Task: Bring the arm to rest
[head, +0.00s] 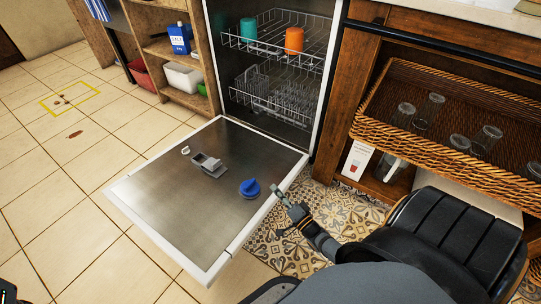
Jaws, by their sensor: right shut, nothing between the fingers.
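My right gripper (281,196) is shut and empty. It is beside the right edge of the open dishwasher door (150,200), above the patterned mat. My right arm reaches up to it from the bottom of the head view. A small dark part at the bottom left corner may belong to my left arm; it is too cropped to show whether its gripper is open or shut.
A blue knob-like piece (250,188) is on the door. The dishwasher racks (275,105) hold a teal cup (248,29) and an orange cup (294,39). A wicker tray (450,141) with several glasses is at right. Tiled floor at left is mostly clear.

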